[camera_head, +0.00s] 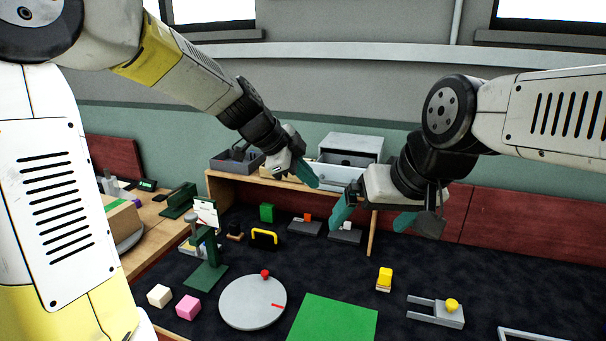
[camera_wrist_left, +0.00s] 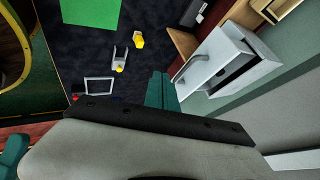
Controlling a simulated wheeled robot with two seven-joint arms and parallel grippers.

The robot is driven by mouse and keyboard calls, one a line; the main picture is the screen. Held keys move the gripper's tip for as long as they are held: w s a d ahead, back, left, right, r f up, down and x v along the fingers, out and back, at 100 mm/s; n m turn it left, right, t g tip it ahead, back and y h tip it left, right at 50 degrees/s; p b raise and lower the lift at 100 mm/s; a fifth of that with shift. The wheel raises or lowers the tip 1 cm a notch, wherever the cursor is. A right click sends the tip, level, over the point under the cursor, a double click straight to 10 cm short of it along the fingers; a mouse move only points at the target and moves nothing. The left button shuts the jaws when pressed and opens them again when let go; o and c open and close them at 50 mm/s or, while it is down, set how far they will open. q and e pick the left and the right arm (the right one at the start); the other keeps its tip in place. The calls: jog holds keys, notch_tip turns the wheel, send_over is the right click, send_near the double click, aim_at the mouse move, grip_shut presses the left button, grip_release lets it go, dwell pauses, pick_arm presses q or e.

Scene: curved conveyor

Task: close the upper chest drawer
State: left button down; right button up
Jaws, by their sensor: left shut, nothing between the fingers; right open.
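The small white chest (camera_head: 352,142) stands on the wooden shelf at the back centre. Its upper drawer (camera_head: 338,173) sticks out toward me, with the dark inside showing above the front. In the left wrist view the chest (camera_wrist_left: 252,47) is at the right and the pulled-out drawer (camera_wrist_left: 204,72) shows its bar handle. My left gripper (camera_head: 306,174) is shut and empty, just left of the drawer front; its teal fingers (camera_wrist_left: 160,91) also show in the wrist view, apart from the drawer. My right gripper (camera_head: 374,214) is open and empty, in front and to the right of the chest.
A grey bin (camera_head: 236,160) stands left of the chest on the wooden shelf (camera_head: 225,186). Below lies a dark table with a green mat (camera_head: 334,320), a grey disc (camera_head: 252,303), a green stand (camera_head: 206,275) and several small blocks. The right arm hangs close to the chest's right side.

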aim_at(342, 170)
pick_arm(q)
jog(key=w+d+f, duration=0.4)
jog(key=w+d, duration=0.1)
jog(key=shift+w+d, duration=0.15)
jog(key=shift+w, duration=0.1)
jog(key=shift+f, duration=0.15)
jog(key=w+d, duration=0.1)
jog(key=w, duration=0.3)
jog(key=w+d, duration=0.2)
jog(key=w, duration=0.1)
jog(key=w+d, duration=0.2)
jog(key=w, duration=0.2)
jog(key=shift+w, duration=0.6)
